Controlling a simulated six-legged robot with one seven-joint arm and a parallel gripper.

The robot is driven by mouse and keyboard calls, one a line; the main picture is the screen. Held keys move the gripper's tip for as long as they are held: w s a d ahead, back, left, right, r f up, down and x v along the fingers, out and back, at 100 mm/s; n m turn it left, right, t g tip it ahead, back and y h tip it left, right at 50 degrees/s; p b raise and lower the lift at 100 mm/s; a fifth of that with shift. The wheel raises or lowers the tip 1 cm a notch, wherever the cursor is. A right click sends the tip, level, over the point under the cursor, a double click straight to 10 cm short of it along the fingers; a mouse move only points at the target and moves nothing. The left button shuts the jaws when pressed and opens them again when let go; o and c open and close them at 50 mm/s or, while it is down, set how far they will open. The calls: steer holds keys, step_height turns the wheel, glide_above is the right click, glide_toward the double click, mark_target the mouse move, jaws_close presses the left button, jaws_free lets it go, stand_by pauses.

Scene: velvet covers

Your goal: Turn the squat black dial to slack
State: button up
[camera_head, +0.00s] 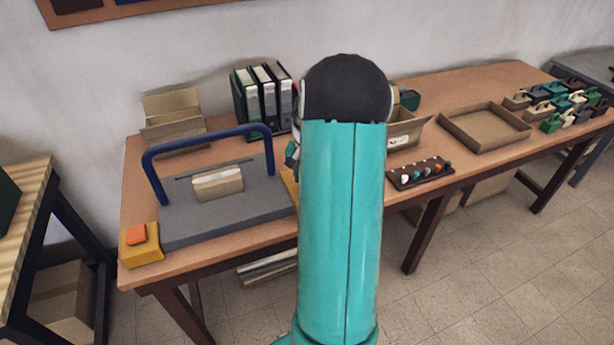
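I cannot make out a squat black dial in the head view. My teal arm with its black joint covers the middle of the picture and may hide it. On the bench stands a grey press-like plate (240,222) with a blue bar handle (205,139) arched over it. A yellow box with an orange button (136,235) sits at its left front corner. A yellow edge (290,184) shows at the plate's right, mostly behind my arm. My gripper is not clearly seen; the arm hides that area.
The brown bench (480,98) holds a small carton (218,184) on the plate, binders (263,98), an open box (172,122), a dark strip with several coloured knobs (420,173), an empty tray (484,127) and several small handled blocks (556,103). Another table stands left.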

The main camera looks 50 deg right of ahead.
steer(key=n, duration=0.4)
steer(key=shift+a+n, duration=0.1)
steer(key=shift+n, duration=0.3)
steer(key=n, duration=1.3)
steer(key=shift+n, duration=0.4)
steer(key=shift+s, duration=0.1)
steer(key=o, duration=1)
step_height(320, 180, up, 14)
